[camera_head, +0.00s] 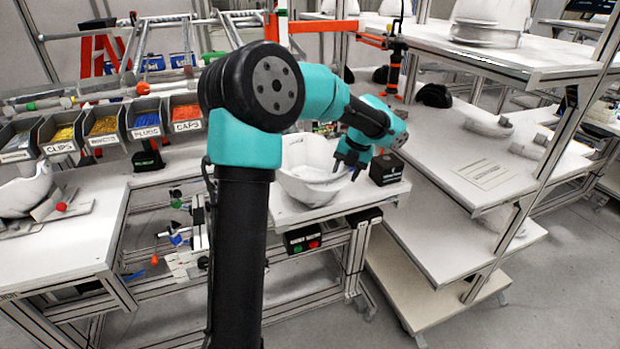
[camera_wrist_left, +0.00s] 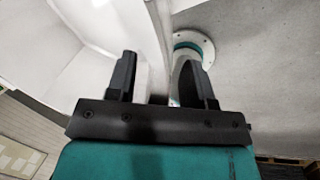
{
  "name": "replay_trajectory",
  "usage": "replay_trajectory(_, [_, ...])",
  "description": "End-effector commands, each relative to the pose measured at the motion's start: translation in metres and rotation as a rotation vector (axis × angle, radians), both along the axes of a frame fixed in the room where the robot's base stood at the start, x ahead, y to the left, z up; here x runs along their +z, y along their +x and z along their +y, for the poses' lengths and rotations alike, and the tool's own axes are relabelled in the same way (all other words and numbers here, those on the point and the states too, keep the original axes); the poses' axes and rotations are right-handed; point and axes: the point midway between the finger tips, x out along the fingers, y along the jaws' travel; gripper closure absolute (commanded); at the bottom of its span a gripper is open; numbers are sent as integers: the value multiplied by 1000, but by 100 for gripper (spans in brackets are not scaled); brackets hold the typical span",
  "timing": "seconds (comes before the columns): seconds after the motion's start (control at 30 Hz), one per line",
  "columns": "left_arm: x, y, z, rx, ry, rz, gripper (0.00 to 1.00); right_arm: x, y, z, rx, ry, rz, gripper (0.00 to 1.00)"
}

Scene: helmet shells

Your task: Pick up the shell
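A white helmet shell (camera_head: 308,182) sits open side up on the middle worktable. My left gripper (camera_head: 347,170) points down at the right part of its rim. In the left wrist view my left gripper (camera_wrist_left: 158,62) has its two dark fingers spread apart. A white shell wall (camera_wrist_left: 148,35) runs up between and beyond the fingers, with a visible gap, and I cannot tell whether either finger touches it. My right gripper is not in view.
A small black box (camera_head: 386,169) stands just right of the shell. Bins of small parts (camera_head: 102,127) line the table's back left. Another white shell (camera_head: 24,192) rests on the left table. A shelved rack (camera_head: 455,165) with mostly clear surfaces stands at the right.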

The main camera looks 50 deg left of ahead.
Motion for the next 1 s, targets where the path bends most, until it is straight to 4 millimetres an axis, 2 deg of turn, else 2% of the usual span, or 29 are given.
replay_trajectory(0.03, [0,0,0,0,0,0,57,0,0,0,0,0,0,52])
replay_trajectory(0.5, [0,0,0,0,0,0,100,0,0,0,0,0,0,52])
replay_trajectory(1.0, [1,0,0,0,1,0,100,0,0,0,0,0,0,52])
